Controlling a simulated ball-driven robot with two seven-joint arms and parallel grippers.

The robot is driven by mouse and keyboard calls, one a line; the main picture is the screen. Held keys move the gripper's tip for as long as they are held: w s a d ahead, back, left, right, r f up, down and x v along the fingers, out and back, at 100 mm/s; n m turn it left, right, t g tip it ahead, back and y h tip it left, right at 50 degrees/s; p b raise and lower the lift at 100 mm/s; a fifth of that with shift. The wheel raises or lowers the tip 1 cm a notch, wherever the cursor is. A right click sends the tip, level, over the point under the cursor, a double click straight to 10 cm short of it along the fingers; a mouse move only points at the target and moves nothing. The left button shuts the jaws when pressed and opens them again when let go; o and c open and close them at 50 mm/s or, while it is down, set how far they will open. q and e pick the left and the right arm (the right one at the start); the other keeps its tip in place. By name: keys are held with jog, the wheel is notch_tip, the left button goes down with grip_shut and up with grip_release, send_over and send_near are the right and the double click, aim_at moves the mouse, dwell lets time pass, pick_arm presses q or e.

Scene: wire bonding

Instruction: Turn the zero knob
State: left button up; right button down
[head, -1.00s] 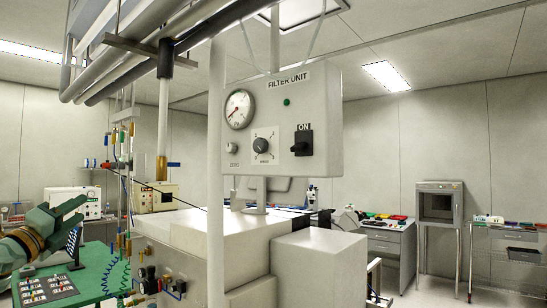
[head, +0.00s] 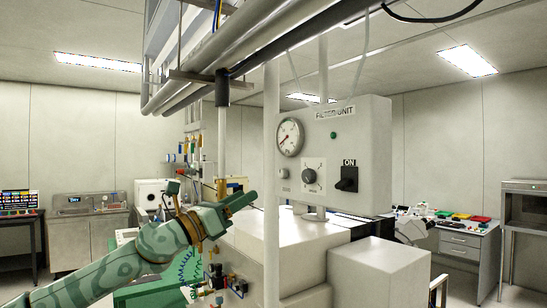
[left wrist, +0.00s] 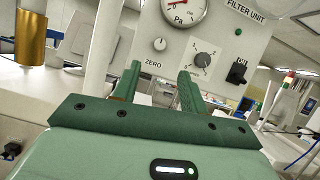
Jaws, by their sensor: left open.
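The small grey zero knob (head: 283,173) is on the front of the white filter unit (head: 372,120), below the round gauge (head: 290,137). In the left wrist view the zero knob (left wrist: 159,45) sits above its ZERO label, ahead of my left gripper (left wrist: 157,78) and above the gap between its fingers. My left gripper (head: 247,200) is open and empty, left of the panel and lower than the knob, apart from it. My right gripper is out of view.
A black ON switch (head: 347,179) is at the panel's right. A white vertical post (head: 271,170) stands just left of the panel, between it and my left gripper in the head view. Pipes (head: 230,50) run overhead. White cabinet blocks (head: 375,272) stand below.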

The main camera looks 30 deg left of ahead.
pick_arm(q)
jog(key=p, duration=0.5)
send_near(280, 175)
jog(key=r+x, duration=0.1)
jog(key=x, duration=0.3)
jog(key=w, duration=0.1)
jog(key=w+d+p, duration=0.1)
jog(key=w, duration=0.1)
jog(key=shift+d+r, duration=0.1)
jog(key=shift+r, duration=0.05)
jog(key=shift+w+d, duration=0.1)
jog(key=shift+w, duration=0.3)
jog(key=shift+r, duration=0.1)
grip_shut()
